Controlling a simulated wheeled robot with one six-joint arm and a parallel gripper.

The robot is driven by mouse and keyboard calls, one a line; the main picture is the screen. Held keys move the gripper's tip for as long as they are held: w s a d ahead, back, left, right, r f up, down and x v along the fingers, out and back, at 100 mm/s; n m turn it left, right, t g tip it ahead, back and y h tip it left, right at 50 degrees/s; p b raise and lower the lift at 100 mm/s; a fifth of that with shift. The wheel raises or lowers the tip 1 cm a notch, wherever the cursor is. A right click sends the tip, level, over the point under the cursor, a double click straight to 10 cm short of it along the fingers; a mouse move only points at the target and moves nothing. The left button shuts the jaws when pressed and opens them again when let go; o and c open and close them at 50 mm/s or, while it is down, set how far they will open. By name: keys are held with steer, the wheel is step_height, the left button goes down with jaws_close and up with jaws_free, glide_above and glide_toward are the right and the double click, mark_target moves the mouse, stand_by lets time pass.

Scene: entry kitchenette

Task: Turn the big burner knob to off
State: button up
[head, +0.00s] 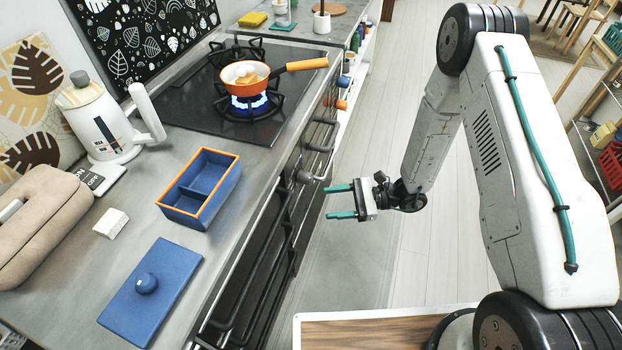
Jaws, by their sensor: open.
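A round grey knob (304,177) sits on the stove's front panel, just below the counter edge. I cannot read its marking. My gripper (328,202) is open and empty, with two teal fingers pointing left toward the stove front. It is just right of and slightly below the knob in the picture, apart from it. On the black cooktop (200,98), a blue flame (249,102) burns at the near burner. A small orange pan (245,76) stands over it with something pale inside, its wooden-coloured handle pointing right.
Dark handles (321,148) stick out along the cabinet fronts near the knob. The pale floor (380,130) beside the stove is clear.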

steer(key=w+f+m+t, duration=0.3)
steer(key=w+f+t, duration=0.1)
steer(key=t, duration=0.3)
glide_toward(312, 179)
steer(key=x, duration=1)
steer(key=shift+w+f, duration=0.25)
